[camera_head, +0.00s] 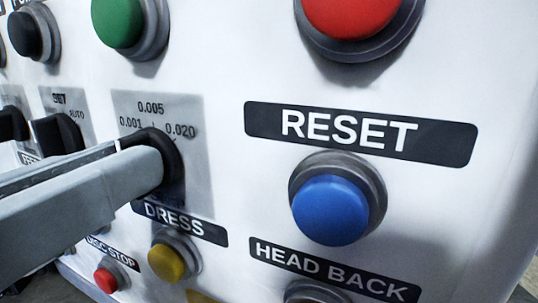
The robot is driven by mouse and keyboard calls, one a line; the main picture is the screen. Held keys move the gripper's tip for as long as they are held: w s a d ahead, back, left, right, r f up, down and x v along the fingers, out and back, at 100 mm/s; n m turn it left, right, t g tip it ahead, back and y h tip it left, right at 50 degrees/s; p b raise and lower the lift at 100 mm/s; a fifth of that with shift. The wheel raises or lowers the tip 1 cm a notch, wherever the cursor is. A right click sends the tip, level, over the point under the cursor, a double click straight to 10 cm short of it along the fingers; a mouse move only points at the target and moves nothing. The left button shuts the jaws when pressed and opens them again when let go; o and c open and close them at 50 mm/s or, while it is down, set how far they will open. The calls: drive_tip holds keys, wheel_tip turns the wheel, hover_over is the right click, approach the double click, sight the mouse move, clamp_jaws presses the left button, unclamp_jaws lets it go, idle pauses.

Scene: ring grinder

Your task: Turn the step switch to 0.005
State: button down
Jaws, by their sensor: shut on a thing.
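The step switch (170,160) is a black rotary knob on a grey plate (197,190) at the left middle of the white panel. Its scale reads 0.001, 0.005 and 0.020 above the knob. My gripper (150,165) reaches in from the left edge, its two grey fingers shut on the knob. The fingers cover most of the knob, so its pointer is hidden and I cannot tell which mark it faces.
The blue RESET button (331,209) stands to the right of the switch. A green button (118,20) and a red button (352,14) are above. A yellow button (168,262) and a small red button (106,280) are below. Two more black knobs (58,135) (12,124) are at the left.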

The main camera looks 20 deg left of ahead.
drive_tip(key=c, duration=1.5)
unclamp_jaws()
drive_tip(key=shift+s, duration=0.1)
drive_tip(key=s+b, duration=0.2)
drive_tip(key=s, duration=0.5)
drive_tip(key=shift+s, duration=0.3)
drive_tip(key=shift+s+a, duration=0.1)
